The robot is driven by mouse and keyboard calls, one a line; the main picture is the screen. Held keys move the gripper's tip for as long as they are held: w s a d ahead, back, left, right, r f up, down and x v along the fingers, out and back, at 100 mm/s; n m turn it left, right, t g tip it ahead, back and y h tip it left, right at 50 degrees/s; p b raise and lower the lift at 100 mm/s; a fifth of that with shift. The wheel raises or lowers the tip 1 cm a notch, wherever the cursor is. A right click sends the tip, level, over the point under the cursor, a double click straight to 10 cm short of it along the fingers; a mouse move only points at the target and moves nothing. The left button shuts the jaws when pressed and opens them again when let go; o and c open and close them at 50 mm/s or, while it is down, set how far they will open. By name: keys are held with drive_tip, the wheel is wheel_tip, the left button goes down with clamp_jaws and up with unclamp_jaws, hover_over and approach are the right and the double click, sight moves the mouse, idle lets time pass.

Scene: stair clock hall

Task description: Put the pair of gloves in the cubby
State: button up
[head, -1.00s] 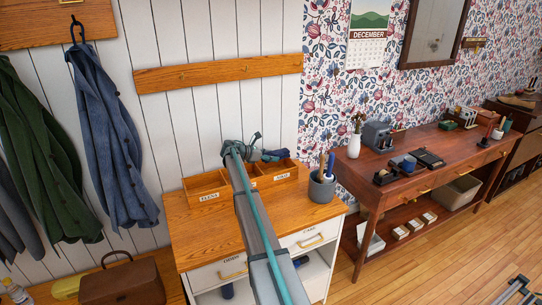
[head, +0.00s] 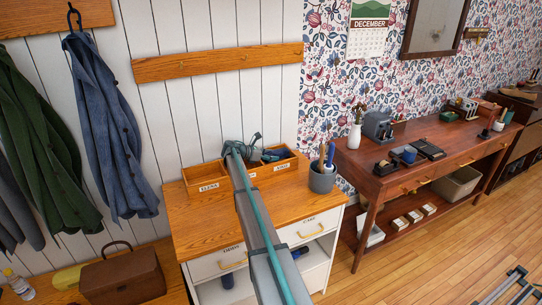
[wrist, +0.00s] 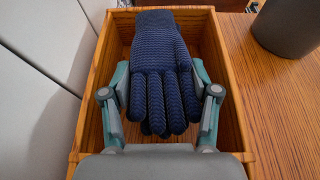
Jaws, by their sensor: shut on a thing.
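The pair of gloves (wrist: 158,70) is navy knit, fingers pointing toward my gripper. In the wrist view they lie within the walls of one wooden compartment; whether they touch its floor is hidden. My gripper (wrist: 160,88) is shut on the gloves, one finger on each side, inside that compartment. In the head view the gloves (head: 271,157) show at the right compartment of the wooden cubby box (head: 207,177), partly hidden by my arm. The left compartment, with a white name label, looks empty.
A grey cup (head: 322,180) with pens stands close to the right of the box. The cabinet top (head: 205,218) in front is clear. A brown bag (head: 122,279) sits at lower left. A desk (head: 430,150) with several items stands to the right.

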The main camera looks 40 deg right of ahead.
drive_tip(key=o, duration=1.2)
drive_tip(key=shift+r, duration=0.1)
drive_tip(key=shift+r+p, duration=2.9)
drive_tip(key=shift+r, duration=2.5)
